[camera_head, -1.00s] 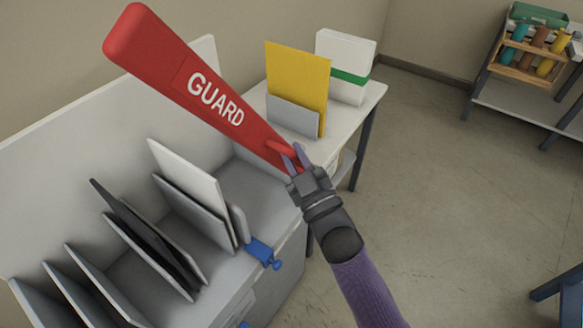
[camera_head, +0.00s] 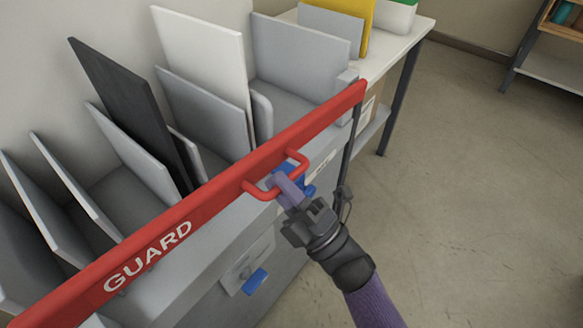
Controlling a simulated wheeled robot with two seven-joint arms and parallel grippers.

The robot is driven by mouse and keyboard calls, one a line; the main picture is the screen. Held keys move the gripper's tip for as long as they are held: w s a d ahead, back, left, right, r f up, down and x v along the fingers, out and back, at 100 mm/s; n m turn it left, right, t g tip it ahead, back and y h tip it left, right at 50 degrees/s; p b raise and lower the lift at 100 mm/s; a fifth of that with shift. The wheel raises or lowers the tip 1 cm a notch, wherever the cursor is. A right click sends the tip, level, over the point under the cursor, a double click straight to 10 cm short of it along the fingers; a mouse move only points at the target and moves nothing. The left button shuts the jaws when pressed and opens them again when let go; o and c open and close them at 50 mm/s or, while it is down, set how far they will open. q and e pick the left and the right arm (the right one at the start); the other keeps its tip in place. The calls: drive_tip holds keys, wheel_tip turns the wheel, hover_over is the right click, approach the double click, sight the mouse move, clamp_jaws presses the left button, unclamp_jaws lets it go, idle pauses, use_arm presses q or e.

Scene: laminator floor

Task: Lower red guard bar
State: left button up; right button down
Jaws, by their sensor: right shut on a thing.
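The red guard bar (camera_head: 222,192) with the white word GUARD runs from the lower left to the upper right in the head view. It lies across the front of the grey slotted rack (camera_head: 205,255), sloping in the picture. A red loop handle (camera_head: 299,163) sticks out from its front side. My right gripper (camera_head: 284,188) is shut on this handle, with its purple fingers around it. The left gripper is not in view.
A black panel (camera_head: 125,105) and a white panel (camera_head: 203,55) stand in the rack behind the bar, among grey dividers. A white side table (camera_head: 411,35) holds a yellow board (camera_head: 352,12). A shelf stand (camera_head: 550,72) is far right. The floor (camera_head: 470,190) at right is clear.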

sight(257, 182)
wheel_tip(257, 182, down, 4)
drive_tip(key=n+g+y+b, duration=0.1)
drive_tip(key=n+b, duration=0.1)
drive_tip(key=shift+b, duration=0.35)
drive_tip(key=shift+f+n+g+b, duration=0.35)
drive_tip(key=shift+n+g, duration=0.05)
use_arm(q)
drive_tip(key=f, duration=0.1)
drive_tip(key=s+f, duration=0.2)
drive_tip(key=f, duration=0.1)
use_arm(e)
drive_tip(key=shift+a+f, duration=0.1)
drive_tip(key=shift+f, duration=0.05)
